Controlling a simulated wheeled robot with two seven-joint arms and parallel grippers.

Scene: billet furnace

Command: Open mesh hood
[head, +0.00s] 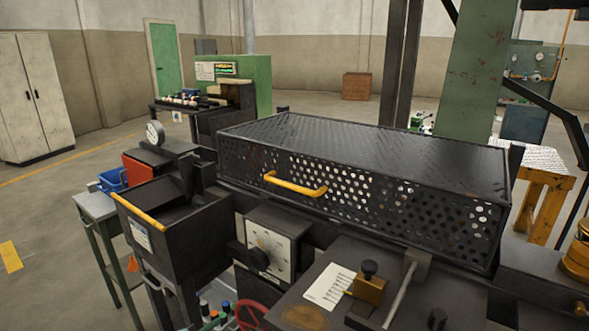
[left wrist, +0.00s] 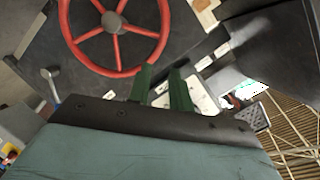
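The mesh hood (head: 370,170) is a long dark box of perforated metal, lying flat and closed over the machine bed in the head view. A yellow bar handle (head: 296,186) is fixed on its front face. No gripper shows in the head view. In the left wrist view my left gripper (left wrist: 162,82) shows two dark green fingers with a gap between them and nothing held. A red handwheel (left wrist: 115,30) lies beyond the fingers. The hood and its handle cannot be made out in the left wrist view. My right gripper is not in view.
A dark box with a yellow bar (head: 139,211) stands left of the hood. A dial box (head: 272,248) sits below the handle. A dark panel with a brass block (head: 369,288) and a lever is in front. A green column (head: 478,75) rises behind the hood.

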